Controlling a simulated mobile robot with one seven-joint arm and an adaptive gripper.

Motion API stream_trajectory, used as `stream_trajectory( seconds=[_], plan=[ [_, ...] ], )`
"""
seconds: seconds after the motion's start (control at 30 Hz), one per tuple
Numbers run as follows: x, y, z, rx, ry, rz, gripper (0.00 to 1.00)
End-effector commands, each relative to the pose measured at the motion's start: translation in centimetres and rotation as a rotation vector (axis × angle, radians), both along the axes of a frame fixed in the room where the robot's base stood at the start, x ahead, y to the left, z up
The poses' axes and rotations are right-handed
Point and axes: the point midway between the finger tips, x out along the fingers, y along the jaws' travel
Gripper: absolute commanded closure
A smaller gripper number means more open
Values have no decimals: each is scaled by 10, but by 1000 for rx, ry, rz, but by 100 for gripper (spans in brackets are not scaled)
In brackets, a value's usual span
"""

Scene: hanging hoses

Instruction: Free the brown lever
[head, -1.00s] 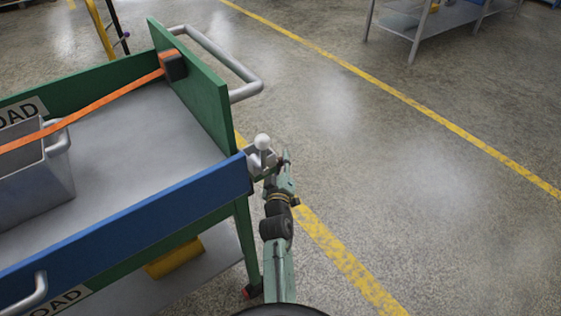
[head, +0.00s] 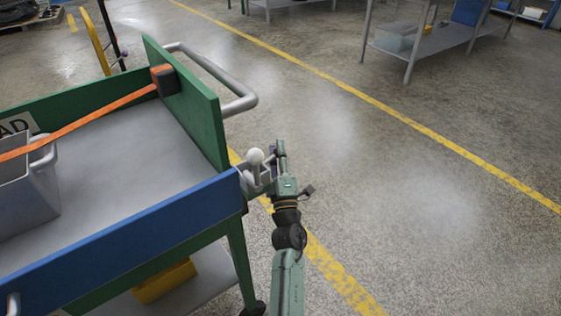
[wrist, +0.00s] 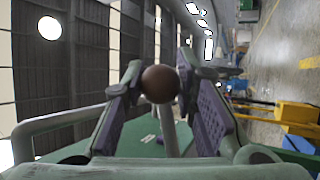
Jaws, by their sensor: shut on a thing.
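In the wrist view, a brown ball knob (wrist: 160,84) sits between the two fingers of my gripper (wrist: 157,88). A pale grey rod (wrist: 168,130) runs down below it. The finger pads are close to the knob on both sides, and my gripper is shut on it. In the head view, my gripper (head: 274,162) is at the cart's near right corner, just right of a white ball knob (head: 255,156) on a short grey lever. The brown knob cannot be made out there, as my gripper covers that spot.
The cart (head: 130,215) has blue and green sides, an orange strap (head: 90,117) and a grey bin (head: 28,190). Its grey push handle (head: 238,104) sticks out behind the white knob. Open floor lies to the right, with a grey table (head: 425,45) farther back.

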Motion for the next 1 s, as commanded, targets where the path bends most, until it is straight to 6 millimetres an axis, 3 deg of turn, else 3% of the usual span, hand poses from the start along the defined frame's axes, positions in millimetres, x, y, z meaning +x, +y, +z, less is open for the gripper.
stream_trajectory(
  seconds=[0.4, 1.0],
  plan=[
    [-7, 11, 32, -199, -147, -2, 100],
    [-10, 16, 41, -247, -183, -1, 100]
  ],
)
